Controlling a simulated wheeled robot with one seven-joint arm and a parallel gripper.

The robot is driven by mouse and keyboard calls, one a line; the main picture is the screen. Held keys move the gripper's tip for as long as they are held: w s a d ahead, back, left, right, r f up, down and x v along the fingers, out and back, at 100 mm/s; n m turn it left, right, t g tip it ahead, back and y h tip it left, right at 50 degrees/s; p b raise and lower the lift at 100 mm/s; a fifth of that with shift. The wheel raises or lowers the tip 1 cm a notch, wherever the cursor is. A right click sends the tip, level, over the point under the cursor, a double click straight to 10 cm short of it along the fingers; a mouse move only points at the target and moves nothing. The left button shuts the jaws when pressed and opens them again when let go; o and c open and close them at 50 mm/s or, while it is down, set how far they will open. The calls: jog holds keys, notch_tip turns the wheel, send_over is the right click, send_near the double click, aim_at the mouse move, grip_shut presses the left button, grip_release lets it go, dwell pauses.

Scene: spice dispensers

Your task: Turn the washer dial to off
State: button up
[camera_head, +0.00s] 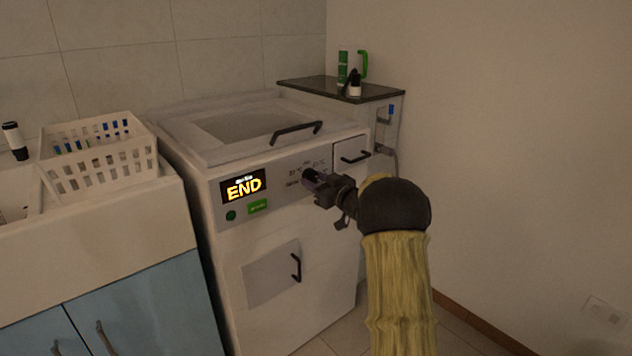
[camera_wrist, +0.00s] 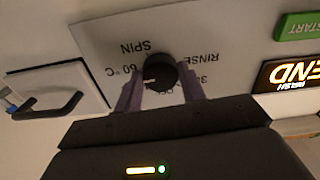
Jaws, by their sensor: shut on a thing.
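The washer (camera_head: 290,240) stands in the middle of the head view, its display (camera_head: 243,187) reading END. The dial is a round black knob (camera_wrist: 160,72) on the light control panel in the wrist view, which is upside down. Labels around it include SPIN, RINSE and 60 °C. A pale mark shows on its lower left side in that view. My gripper (camera_wrist: 160,92) has its two purple fingers on either side of the knob, shut on it. In the head view my gripper (camera_head: 313,182) is at the panel and hides the dial.
A white basket (camera_head: 95,150) stands on the counter to the left. A dark-topped side stand (camera_head: 318,88) with bottles is behind the washer. A door handle (camera_head: 296,267) and a lid handle (camera_head: 297,130) stick out near my arm. A green START button (camera_wrist: 298,26) is beside the display.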

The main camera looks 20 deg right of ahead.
jog(key=n, duration=0.3)
jog(key=shift+n+b, duration=0.3)
jog(key=n+b, duration=0.1)
jog(key=n, duration=0.3)
jog(key=shift+f+n+b, duration=0.15)
jog(key=shift+n+b, duration=0.15)
jog(key=shift+b, duration=0.05)
jog(key=n+b, duration=0.3)
jog(key=n, duration=0.2)
jog(key=shift+d, duration=0.1)
jog(key=shift+n+b, duration=1)
jog(key=shift+n, duration=0.8)
jog(key=o, duration=1)
jog(key=shift+r, duration=0.2)
